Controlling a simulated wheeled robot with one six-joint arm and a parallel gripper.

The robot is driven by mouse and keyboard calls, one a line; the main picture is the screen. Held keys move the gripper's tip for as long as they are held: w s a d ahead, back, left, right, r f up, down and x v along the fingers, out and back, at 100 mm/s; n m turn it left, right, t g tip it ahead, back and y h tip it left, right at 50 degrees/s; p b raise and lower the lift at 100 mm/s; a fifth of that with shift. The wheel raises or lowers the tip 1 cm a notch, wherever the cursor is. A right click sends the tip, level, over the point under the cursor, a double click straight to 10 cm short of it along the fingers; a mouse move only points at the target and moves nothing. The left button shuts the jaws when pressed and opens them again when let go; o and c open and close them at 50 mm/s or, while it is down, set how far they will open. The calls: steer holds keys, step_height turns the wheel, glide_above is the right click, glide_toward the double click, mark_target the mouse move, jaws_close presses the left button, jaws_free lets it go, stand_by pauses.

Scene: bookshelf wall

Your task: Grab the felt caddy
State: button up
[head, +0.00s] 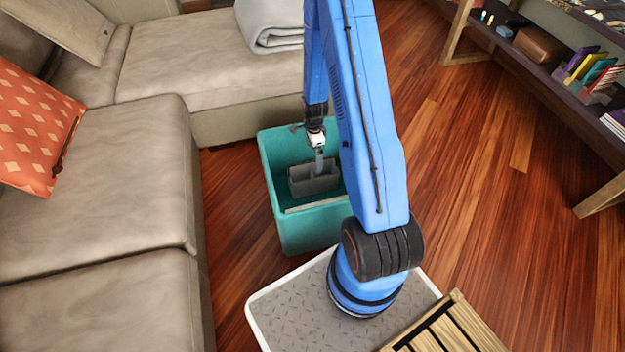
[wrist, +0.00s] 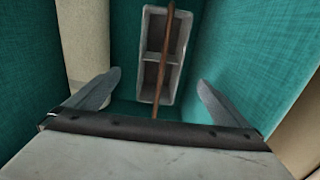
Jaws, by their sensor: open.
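The felt caddy (head: 312,180) is a grey open box with a divider and compartments. It sits inside a teal fabric bin (head: 290,232). In the wrist view the caddy (wrist: 147,88) shows from above, with a brown bar (wrist: 163,60) running lengthwise over it. My gripper (head: 319,158) reaches down into the bin over the caddy. In the wrist view my gripper (wrist: 155,93) is open, with its two fingers spread to either side of the caddy's near end. I cannot tell the exact height gap between fingers and caddy.
Teal walls (wrist: 245,60) rise close around my gripper. A beige sofa (head: 110,180) stands left of and behind the bin. Wooden floor (head: 480,180) is clear to the right. A low shelf (head: 560,80) with books stands at the upper right, and a slatted wooden piece (head: 455,330) at the bottom.

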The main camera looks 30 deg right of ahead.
mark_target(314, 161)
step_height(314, 161, down, 7)
steer(key=shift+w+a+f, duration=0.1)
steer(key=shift+w+f, duration=0.05)
steer(key=shift+f, duration=2.5)
steer(key=c, duration=1.6)
steer(key=shift+r, duration=0.15)
steer(key=shift+c, duration=0.2)
